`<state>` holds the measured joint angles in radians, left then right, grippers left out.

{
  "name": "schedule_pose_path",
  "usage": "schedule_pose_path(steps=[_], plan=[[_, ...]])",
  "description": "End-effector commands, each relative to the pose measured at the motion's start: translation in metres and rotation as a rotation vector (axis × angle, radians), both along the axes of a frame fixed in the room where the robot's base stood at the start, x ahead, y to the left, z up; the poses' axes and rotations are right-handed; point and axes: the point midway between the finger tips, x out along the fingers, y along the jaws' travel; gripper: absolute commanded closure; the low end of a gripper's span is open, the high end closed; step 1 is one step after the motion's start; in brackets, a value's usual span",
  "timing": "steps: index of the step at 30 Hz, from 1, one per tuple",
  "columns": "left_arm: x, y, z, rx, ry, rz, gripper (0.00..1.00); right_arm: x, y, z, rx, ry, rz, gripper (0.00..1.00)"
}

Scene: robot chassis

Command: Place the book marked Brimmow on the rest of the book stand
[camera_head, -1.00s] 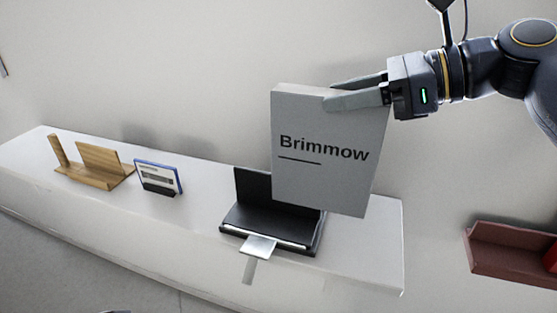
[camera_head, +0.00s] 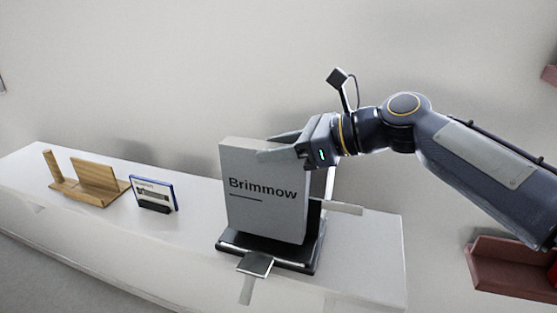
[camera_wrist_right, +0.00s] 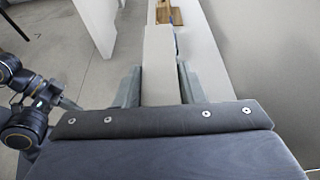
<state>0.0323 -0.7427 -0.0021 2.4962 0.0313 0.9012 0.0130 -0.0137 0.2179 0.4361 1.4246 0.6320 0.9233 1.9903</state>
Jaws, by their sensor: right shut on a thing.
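The grey book marked Brimmow (camera_head: 262,205) is upright in front of the black book stand (camera_head: 310,255), its lower edge just above or on the stand's rest; I cannot tell if it touches. My right gripper (camera_head: 282,146) is shut on the book's upper right part, one finger across its front. In the right wrist view the book's edge (camera_wrist_right: 160,65) lies between the two fingers. The book hides most of the stand's back.
The stand is on a long white shelf (camera_head: 370,262). A small blue-edged framed card (camera_head: 155,190) and a wooden holder (camera_head: 95,180) stand to the left. A dark red bin (camera_head: 510,265) is at the lower right. A silver tab (camera_head: 256,264) sticks out from the stand's front.

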Motion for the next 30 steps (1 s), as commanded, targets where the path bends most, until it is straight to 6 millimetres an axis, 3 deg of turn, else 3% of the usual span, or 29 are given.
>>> schedule_pose_path(steps=[4, 14, 15, 19, 20, 30], plan=[[0.000, 0.000, -0.009, 0.000, 0.000, 0.000, 1.00, 0.000, -0.001, -0.020, 0.003, 0.000, -0.004, 1.00], [0.000, 0.000, -0.008, 0.000, 0.000, 0.000, 1.00, 0.000, -0.001, -0.022, 0.002, -0.003, -0.003, 1.00], [0.000, 0.000, -0.009, 0.000, 0.000, 0.000, 1.00, 0.000, -0.001, -0.024, -0.001, 0.001, -0.002, 0.62], [0.000, 0.000, -0.008, 0.000, 0.000, 0.000, 1.00, 0.000, -0.001, -0.024, -0.001, 0.001, -0.002, 0.45], [0.000, 0.000, -0.008, 0.000, 0.000, 0.000, 1.00, 0.000, -0.001, -0.024, -0.001, 0.001, -0.002, 0.42], [0.000, 0.000, -0.007, 0.000, 0.000, 0.000, 1.00, 0.000, -0.003, -0.021, 0.000, 0.000, -0.004, 0.42]])
